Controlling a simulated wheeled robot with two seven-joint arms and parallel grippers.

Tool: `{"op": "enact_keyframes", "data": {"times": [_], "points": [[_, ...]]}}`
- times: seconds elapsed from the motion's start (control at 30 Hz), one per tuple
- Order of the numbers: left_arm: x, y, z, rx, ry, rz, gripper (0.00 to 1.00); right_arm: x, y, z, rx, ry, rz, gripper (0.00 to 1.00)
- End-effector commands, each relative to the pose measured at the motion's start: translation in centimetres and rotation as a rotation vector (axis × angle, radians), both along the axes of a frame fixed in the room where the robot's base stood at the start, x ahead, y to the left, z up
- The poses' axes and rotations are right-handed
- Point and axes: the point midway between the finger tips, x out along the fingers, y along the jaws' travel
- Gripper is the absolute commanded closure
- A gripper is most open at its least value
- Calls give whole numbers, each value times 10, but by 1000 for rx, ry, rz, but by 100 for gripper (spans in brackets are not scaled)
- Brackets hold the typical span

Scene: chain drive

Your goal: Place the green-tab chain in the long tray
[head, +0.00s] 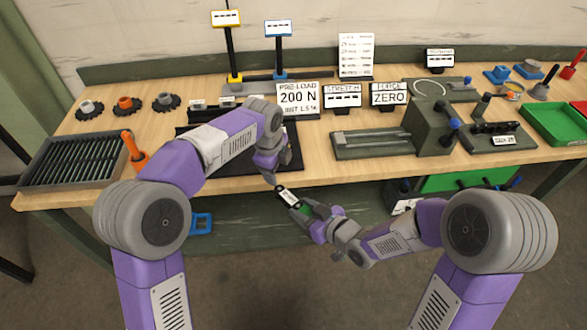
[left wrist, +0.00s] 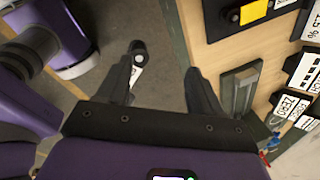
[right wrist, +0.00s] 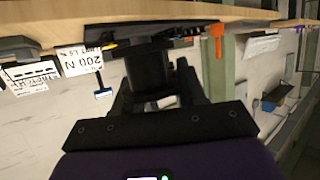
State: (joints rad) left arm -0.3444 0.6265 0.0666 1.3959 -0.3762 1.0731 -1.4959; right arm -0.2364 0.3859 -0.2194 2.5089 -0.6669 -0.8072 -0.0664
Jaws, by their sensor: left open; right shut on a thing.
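My right gripper (head: 304,211) is shut on a small dark piece with a white label (head: 289,197) and some green beside it, in front of the bench edge. I take it for the green-tab chain; its links do not show clearly. The right wrist view shows a dark block (right wrist: 148,72) between the fingers. My left gripper (head: 270,172) is open just above the held piece. In the left wrist view its fingers (left wrist: 163,65) are apart, and a dark end with a white label (left wrist: 137,72) shows by the left finger; contact is unclear. A long ribbed grey tray (head: 75,160) lies at the bench's left.
An orange-handled tool (head: 134,150) stands beside the ribbed tray. A dark mat (head: 290,155) lies behind my left gripper. A grey-green slotted fixture (head: 372,142) and a green bin (head: 555,124) are farther right. Bare wood shows along the front edge.

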Motion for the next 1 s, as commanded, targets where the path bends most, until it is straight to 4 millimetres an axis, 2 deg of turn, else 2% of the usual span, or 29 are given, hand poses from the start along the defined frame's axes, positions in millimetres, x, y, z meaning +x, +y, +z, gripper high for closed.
{"op": "enact_keyframes", "data": {"times": [0.03,0.2,0.33,0.43,0.57,1.0], "points": [[-8,-12,11,29,20,-83,34,1,0,1,2,-5,0,100],[-36,-34,36,104,98,-312,34,1,0,1,2,-5,0,100],[-48,-41,46,132,132,-408,34,1,0,1,2,-5,0,100],[-52,-43,46,142,146,-437,34,1,0,2,2,-5,0,100],[-53,-43,34,144,150,-442,34,1,0,1,2,-5,0,100],[-53,-43,-46,142,151,-439,34,1,0,2,2,-5,0,100]]}}
